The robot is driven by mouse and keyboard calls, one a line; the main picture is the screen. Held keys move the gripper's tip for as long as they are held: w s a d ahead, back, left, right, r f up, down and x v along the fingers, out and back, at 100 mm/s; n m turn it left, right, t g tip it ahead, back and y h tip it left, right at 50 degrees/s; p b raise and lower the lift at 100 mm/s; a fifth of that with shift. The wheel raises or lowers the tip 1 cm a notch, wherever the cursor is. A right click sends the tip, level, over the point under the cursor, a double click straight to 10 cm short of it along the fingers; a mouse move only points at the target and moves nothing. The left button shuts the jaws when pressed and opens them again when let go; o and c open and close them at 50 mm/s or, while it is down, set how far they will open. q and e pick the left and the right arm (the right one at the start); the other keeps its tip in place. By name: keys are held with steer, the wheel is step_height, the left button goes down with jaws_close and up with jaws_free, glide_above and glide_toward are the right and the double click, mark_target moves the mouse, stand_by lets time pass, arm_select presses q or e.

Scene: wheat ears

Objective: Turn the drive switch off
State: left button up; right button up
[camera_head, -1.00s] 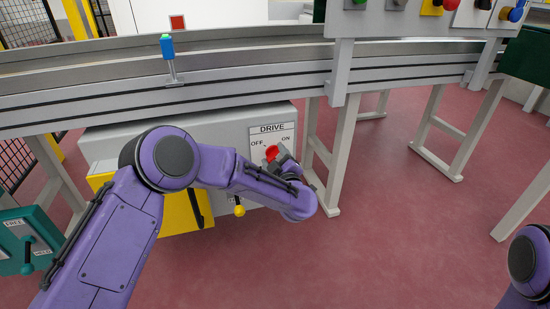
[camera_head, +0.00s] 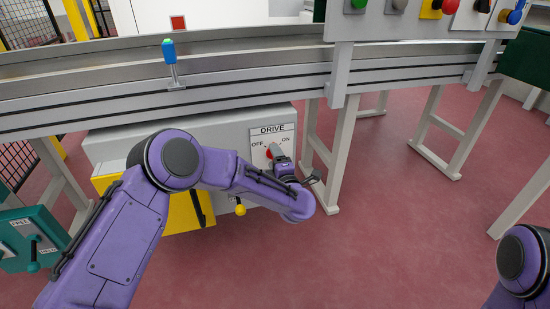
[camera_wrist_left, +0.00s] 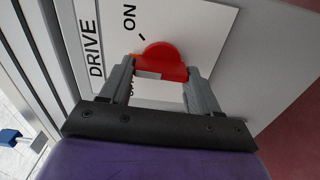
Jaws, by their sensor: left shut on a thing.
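The drive switch (camera_head: 268,154) is a red rotary knob on a white plate (camera_head: 286,131) marked DRIVE, OFF and ON, on the front of a grey cabinet. In the left wrist view the red knob (camera_wrist_left: 163,57) sits between the two fingers of my left gripper (camera_wrist_left: 160,80), which is shut on it. ON is readable there; the OFF side is mostly hidden behind the gripper. I cannot tell exactly which mark the knob points to. In the head view my left gripper (camera_head: 279,158) covers part of the knob. My right gripper is out of view.
A conveyor (camera_head: 230,72) runs above the cabinet (camera_head: 225,128). A yellow panel (camera_head: 178,215) with a black handle and a yellow-knobbed lever (camera_head: 240,210) are beside my left arm. A teal box (camera_head: 30,240) stands at lower left. Red floor is clear on the right.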

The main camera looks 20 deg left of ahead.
arm_select(q)
steer(key=n, duration=0.4)
steer(key=n+b, duration=0.1)
steer(key=n, duration=0.4)
steer(key=shift+w+a, duration=0.15)
steer(key=shift+w, duration=0.05)
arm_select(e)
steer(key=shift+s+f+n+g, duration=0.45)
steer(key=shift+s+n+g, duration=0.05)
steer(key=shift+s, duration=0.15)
arm_select(q)
steer(key=shift+n, duration=0.4)
steer(key=o, duration=1.1)
steer(key=shift+c, duration=0.2)
steer(key=shift+f, duration=0.1)
steer(key=p+v, duration=0.3)
steer(key=v, duration=0.7)
steer(key=shift+s+d, duration=0.25)
steer(key=shift+d, duration=0.05)
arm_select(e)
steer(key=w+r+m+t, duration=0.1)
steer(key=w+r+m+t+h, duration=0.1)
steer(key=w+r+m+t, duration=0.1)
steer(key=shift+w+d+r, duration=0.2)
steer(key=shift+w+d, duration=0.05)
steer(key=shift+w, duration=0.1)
